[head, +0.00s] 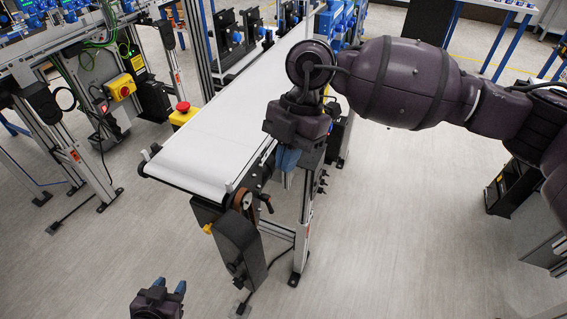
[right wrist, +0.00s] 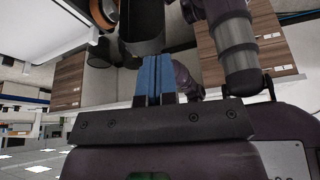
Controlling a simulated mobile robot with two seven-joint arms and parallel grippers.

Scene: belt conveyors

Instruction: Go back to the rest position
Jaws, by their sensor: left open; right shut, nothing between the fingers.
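My right arm reaches in from the right in the head view. Its gripper (head: 287,158) hangs beside the right edge of the white conveyor belt (head: 225,125), blue fingers pointing down. In the right wrist view the blue fingers (right wrist: 155,78) are pressed together with nothing between them. My left gripper (head: 171,286) is low at the bottom of the head view, in front of the conveyor's near end and over the floor. Its two blue fingertips are apart and nothing shows between them.
A red emergency button on a yellow box (head: 183,113) stands at the belt's left side. A black motor housing (head: 238,245) hangs under the near end. Another conveyor frame with a yellow switch box (head: 121,87) stands at the left. The floor (head: 390,240) at the lower right is clear.

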